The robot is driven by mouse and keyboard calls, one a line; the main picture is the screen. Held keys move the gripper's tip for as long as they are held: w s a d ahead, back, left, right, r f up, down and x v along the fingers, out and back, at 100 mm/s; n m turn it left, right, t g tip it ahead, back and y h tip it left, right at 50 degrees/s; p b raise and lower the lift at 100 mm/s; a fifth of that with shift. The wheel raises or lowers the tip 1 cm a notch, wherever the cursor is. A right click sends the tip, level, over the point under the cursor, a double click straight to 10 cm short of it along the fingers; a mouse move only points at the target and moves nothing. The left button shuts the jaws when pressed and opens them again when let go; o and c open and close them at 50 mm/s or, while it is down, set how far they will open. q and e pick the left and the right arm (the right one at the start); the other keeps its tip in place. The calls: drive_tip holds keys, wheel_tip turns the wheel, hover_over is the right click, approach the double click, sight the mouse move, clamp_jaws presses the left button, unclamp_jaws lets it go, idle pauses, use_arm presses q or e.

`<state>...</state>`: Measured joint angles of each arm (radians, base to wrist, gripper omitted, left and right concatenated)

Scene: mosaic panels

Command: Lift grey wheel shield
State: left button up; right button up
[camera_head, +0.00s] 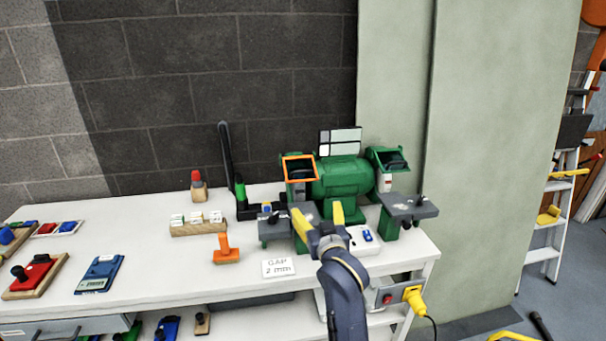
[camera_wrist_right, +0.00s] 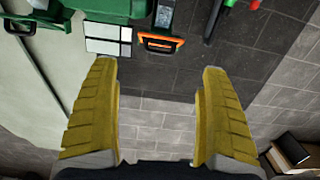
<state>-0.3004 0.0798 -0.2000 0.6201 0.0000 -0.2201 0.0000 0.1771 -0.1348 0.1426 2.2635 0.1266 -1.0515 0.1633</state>
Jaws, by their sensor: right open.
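A green bench grinder (camera_head: 341,178) stands on the white workbench. An orange-framed wheel shield (camera_head: 300,169) sits over its left wheel, and a green-framed shield (camera_head: 389,159) sits over its right wheel. I cannot tell from the colours which one is called grey. My right gripper (camera_head: 317,208) has its yellow fingers apart and empty, in front of the grinder, below the orange-framed shield in the picture. In the right wrist view the orange-framed shield (camera_wrist_right: 160,42) shows beyond and between the fingertips of that gripper (camera_wrist_right: 159,66), apart from them. My left gripper is not in view.
A grey tool rest (camera_head: 408,206) juts out at the grinder's right. A white two-panel plate (camera_head: 340,142) stands above the motor. A "GAP 2 mm" card (camera_head: 278,268), an orange stamp-like tool (camera_head: 226,250) and a wooden block with white pieces (camera_head: 198,226) are to the left.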

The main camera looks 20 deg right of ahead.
sight(303, 172)
drive_tip(key=shift+m+t, duration=0.3)
drive_tip(key=r+x, duration=0.1)
drive_tip(key=x, duration=1.1)
drive_tip(key=r+x, duration=0.1)
drive_tip(key=x, duration=0.5)
drive_tip(key=shift+w+r, duration=0.35)
drive_tip(key=c, duration=0.5)
